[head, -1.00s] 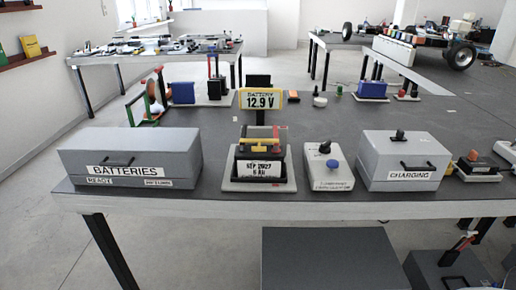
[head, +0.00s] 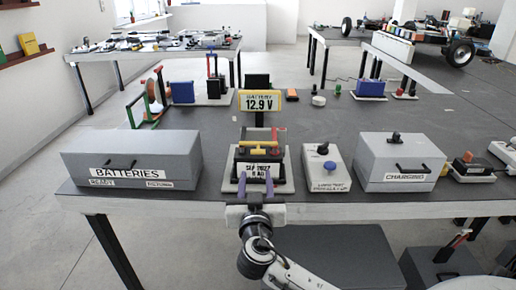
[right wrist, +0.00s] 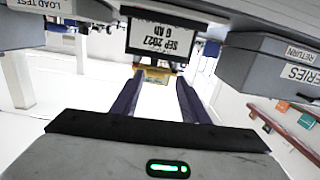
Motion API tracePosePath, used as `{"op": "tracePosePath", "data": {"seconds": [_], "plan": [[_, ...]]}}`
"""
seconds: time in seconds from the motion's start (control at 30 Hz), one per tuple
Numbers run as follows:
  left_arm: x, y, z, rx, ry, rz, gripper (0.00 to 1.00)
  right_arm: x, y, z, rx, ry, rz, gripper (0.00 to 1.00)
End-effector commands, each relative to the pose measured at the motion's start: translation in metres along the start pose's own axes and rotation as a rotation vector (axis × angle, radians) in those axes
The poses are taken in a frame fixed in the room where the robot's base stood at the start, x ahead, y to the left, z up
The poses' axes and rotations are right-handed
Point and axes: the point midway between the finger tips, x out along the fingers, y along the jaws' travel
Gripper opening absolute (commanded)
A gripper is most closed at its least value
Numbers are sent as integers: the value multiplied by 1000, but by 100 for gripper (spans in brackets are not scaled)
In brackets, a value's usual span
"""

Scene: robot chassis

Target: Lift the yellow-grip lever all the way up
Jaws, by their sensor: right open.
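The yellow grip (head: 257,150) lies as a crossbar at the top front of a dark battery (head: 258,169) labelled SEP 2027, which sits on a pale base (head: 284,187). The grip looks low, beneath the meter sign. My right gripper (head: 255,183) is in front of the battery, its two purple fingers apart and nothing between them. In the right wrist view, which is upside down, the yellow grip (right wrist: 155,76) shows beyond the open fingertips, next to the battery label (right wrist: 172,40). The lever's lower parts are hidden. My left gripper is not in view.
A yellow BATTERY 12.9 V sign (head: 261,101) stands behind the battery. A grey BATTERIES box (head: 130,153) is on the left.

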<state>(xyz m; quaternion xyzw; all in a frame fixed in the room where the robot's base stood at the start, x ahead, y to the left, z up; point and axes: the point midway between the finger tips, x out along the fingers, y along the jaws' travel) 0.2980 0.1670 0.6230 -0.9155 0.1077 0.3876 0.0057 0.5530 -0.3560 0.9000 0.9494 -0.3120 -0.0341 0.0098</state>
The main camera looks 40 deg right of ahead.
Motion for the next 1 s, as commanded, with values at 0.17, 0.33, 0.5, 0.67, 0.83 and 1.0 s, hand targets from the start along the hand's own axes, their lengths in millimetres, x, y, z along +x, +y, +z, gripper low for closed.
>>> {"op": "tracePosePath", "data": {"seconds": [0.17, 0.33, 0.5, 0.67, 0.83, 1.0], "plan": [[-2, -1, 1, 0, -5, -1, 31, 13, 5, -25, 40, 63, 37, 41], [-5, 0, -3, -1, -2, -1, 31, 39, 6, -28, 39, 64, 36, 41], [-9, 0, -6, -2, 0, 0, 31, 71, 7, -29, 37, 61, 35, 41], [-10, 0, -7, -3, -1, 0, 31, 94, 8, -29, 39, 60, 34, 41], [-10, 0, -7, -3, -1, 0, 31, 106, 8, -29, 39, 58, 32, 41], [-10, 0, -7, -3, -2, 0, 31, 108, 8, -28, 41, 58, 32, 41]]}}
